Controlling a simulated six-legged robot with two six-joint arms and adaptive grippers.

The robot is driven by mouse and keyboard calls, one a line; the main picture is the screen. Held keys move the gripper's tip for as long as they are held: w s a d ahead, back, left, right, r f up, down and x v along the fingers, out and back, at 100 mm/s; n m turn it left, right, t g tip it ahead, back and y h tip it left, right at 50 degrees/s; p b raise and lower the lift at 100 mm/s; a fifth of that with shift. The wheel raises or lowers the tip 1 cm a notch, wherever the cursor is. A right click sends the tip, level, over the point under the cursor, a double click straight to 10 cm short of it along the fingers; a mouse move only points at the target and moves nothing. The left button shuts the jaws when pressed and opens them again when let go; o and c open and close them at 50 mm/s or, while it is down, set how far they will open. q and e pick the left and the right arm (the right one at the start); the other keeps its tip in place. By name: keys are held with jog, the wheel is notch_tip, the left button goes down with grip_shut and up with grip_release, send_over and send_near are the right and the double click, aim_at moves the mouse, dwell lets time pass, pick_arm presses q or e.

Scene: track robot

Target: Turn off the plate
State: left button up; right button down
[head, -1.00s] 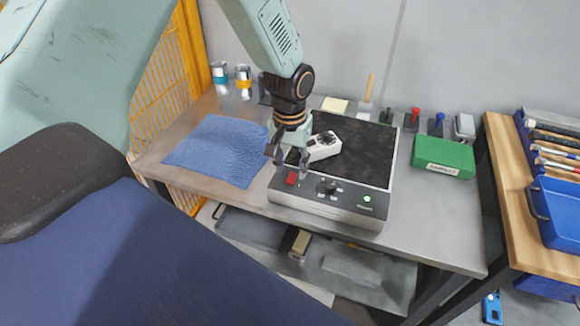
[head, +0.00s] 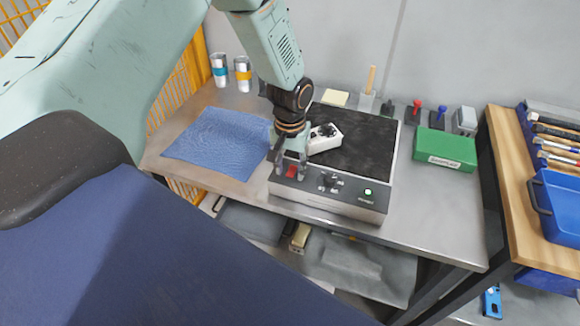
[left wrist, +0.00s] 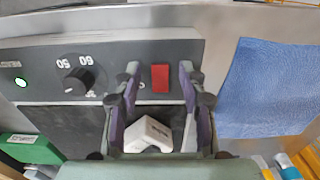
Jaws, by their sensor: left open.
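The plate (head: 355,150) is a box with a dark flat top on the metal bench. Its front panel has a red switch (head: 291,171), a black knob (head: 328,182) and a lit green light (head: 368,192). In the left wrist view the red switch (left wrist: 160,78) lies between the fingertips, with the knob (left wrist: 78,80) to its left. My left gripper (head: 289,172) is open, pointing down at the switch; contact cannot be told. A white block-shaped part (head: 324,138) lies on the plate's top, partly behind the gripper. My right gripper is not in view.
A blue cloth (head: 218,143) lies left of the plate. A green box (head: 444,149) is to its right. Two cans (head: 242,74), stamps and a brush stand along the back. A wooden table with a blue bin (head: 556,208) is at the right.

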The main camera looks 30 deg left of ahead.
pick_arm(q)
jog(key=shift+s, duration=0.1)
jog(key=c, duration=0.3)
grip_shut()
jog(key=shift+w+a+g+b, duration=0.1)
jog(key=shift+w+g+b, duration=0.3)
jog(key=shift+g, duration=0.7)
jog(key=shift+r+g+h, duration=0.1)
jog(key=shift+g+h, duration=0.2)
